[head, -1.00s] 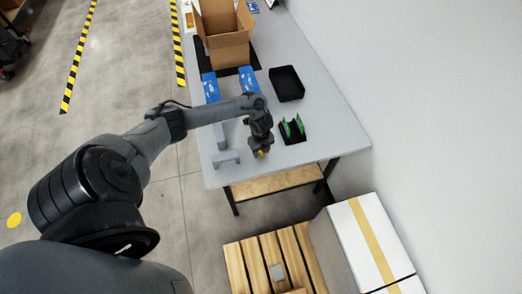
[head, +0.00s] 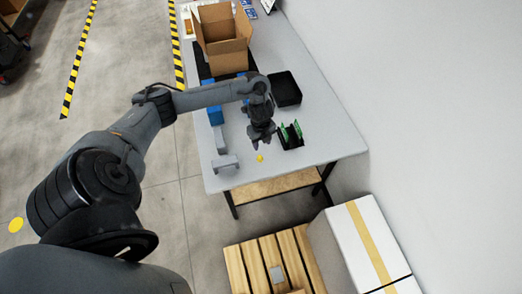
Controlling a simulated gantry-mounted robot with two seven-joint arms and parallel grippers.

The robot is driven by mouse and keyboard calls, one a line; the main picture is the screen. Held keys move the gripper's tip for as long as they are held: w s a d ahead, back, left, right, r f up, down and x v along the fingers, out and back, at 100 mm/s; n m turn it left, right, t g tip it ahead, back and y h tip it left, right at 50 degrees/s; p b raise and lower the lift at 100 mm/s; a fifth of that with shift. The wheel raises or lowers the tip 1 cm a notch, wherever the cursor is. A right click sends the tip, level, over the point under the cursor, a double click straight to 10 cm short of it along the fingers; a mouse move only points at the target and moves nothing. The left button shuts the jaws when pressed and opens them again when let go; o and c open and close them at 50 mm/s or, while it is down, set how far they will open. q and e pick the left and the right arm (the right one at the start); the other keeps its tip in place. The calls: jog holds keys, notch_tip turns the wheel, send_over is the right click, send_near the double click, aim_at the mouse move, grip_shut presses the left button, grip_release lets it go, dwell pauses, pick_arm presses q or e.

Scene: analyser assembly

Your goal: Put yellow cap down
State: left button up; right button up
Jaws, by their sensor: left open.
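The small yellow cap (head: 260,158) lies on the grey table (head: 326,128) near its front edge. My left gripper (head: 261,146) is open and empty, just above and behind the cap, apart from it. The arm reaches in from the left over the table. My right gripper is not in view.
A black holder with green boards (head: 291,135) stands right of the gripper. Grey parts (head: 226,162) lie to the left of the cap. A black tray (head: 285,89), blue boxes (head: 215,114) and an open cardboard box (head: 224,45) are farther back. Table's right side is clear.

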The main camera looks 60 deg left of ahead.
pick_arm(q)
jog(key=d+f+n+t+h, duration=0.25)
jog(key=d+t, duration=0.25)
jog(key=d, duration=2.1)
jog(key=s+r+n+g+y, duration=0.1)
jog(key=s+r+n+y, duration=0.1)
jog(key=s+r+n, duration=0.7)
jog(key=s+n, duration=0.4)
jog(key=shift+s+a+r+g, duration=0.3)
jog(key=shift+s+a+r, duration=0.05)
jog(key=shift+s+r, duration=0.05)
jog(key=shift+n, duration=0.25)
notch_tip(320, 180, up, 17)
jog(key=p, duration=1.7)
jog(key=shift+r, duration=0.15)
